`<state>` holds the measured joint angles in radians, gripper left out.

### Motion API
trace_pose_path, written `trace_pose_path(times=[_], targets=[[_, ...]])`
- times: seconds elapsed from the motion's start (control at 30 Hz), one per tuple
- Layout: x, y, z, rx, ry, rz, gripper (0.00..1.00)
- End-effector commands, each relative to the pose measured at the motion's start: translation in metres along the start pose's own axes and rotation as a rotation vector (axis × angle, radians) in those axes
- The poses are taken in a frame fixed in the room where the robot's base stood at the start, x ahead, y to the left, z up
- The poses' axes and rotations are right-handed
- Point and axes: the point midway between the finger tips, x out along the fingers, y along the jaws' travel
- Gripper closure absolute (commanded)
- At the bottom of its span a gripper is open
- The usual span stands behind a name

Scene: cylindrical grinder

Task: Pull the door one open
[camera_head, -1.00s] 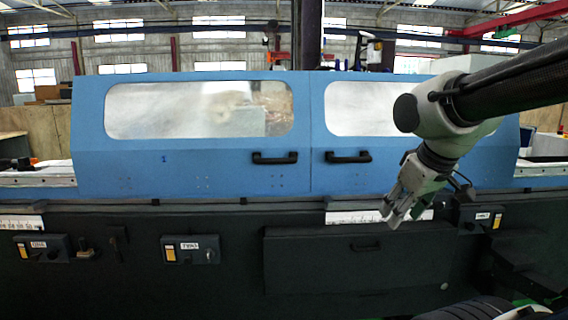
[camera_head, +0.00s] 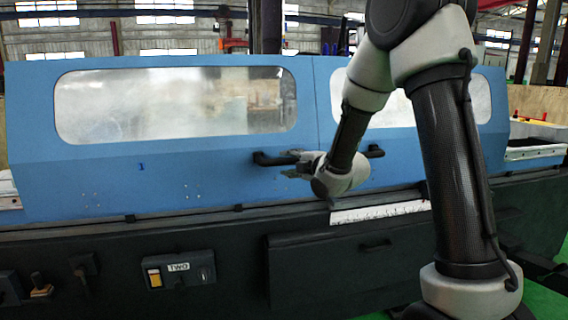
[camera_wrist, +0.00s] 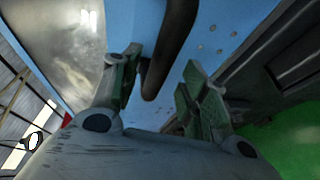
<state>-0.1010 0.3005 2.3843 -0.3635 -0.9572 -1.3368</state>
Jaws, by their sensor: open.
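Door one (camera_head: 150,160) is the left blue door, with a small "1" mark and a large clouded window. It looks closed, its edge meeting the right door. Its black bar handle (camera_head: 264,158) is at its lower right. My gripper (camera_head: 290,166) is at the right end of this handle, partly covering it. In the wrist view my gripper (camera_wrist: 160,88) is open, one finger on each side of the dark handle bar (camera_wrist: 172,45). I cannot tell whether either finger touches the bar.
The right blue door (camera_head: 400,140) has its own black handle (camera_head: 376,151), partly behind my arm. Below the doors are a ledge, a control box labelled TWO (camera_head: 180,269) and a dark lower panel with a handle (camera_head: 375,245). Green floor shows at lower right.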

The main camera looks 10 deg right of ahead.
Motion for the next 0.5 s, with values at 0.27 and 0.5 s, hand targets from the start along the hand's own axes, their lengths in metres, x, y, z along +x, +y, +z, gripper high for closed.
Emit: trace_pose_path(times=[0.27, 0.5], targets=[[0.035, 0.0, 0.0, 0.001, 0.0, 0.0, 0.56], [0.038, 0.0, 0.0, 0.002, -0.001, -0.001, 0.56]])
